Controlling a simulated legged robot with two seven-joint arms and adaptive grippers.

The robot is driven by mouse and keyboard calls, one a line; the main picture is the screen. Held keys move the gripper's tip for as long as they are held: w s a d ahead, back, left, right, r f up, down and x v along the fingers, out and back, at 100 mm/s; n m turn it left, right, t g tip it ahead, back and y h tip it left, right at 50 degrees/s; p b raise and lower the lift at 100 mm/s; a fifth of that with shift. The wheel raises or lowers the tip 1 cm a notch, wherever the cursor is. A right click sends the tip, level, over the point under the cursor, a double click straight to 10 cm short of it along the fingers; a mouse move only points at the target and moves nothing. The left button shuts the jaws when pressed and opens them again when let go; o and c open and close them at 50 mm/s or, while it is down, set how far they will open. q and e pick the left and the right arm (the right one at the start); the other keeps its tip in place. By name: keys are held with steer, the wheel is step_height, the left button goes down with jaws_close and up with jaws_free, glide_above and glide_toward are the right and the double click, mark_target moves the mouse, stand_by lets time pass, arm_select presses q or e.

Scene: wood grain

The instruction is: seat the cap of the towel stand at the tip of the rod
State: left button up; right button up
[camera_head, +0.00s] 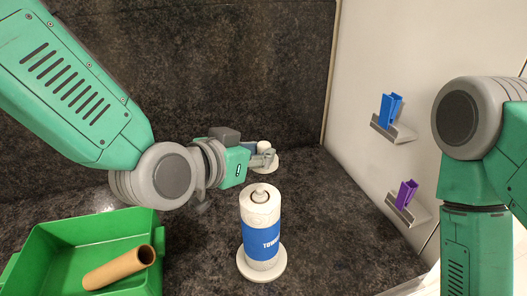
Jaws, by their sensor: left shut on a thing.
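The towel stand (249,267) stands upright on the dark counter, with a white roll (261,238) with a blue label around its rod. The tip of the rod (261,195) shows at the top of the roll, with no cap on it. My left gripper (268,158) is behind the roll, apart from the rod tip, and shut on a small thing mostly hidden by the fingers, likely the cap. A small white-and-blue thing (263,146) and a pale round piece (261,168) show around the fingers; I cannot tell how they connect. My right gripper is out of view.
A green bin (52,243) at the lower left holds a brown cardboard tube (118,268). Wall shelves at the right carry a blue holder (390,109) and a purple holder (407,193). The counter right of the roll is clear.

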mark_target(256, 170)
arm_select(q)
steer(key=shift+d+f+b, duration=0.25)
steer(key=shift+f+b, duration=0.5)
steer(key=shift+f, duration=0.05)
steer(key=shift+s+f+b, duration=0.1)
steer(key=shift+f+b, duration=0.2)
steer(key=shift+f, duration=0.1)
steer(key=a+f+b, duration=0.2)
steer(key=shift+a+f, duration=0.3)
steer(key=shift+a, duration=0.05)
steer(key=shift+d, duration=1.2)
steer(key=shift+a, duration=1.6)
steer(key=shift+d+m, duration=0.2)
steer(key=shift+m, duration=0.1)
steer(key=shift+d, duration=1.05)
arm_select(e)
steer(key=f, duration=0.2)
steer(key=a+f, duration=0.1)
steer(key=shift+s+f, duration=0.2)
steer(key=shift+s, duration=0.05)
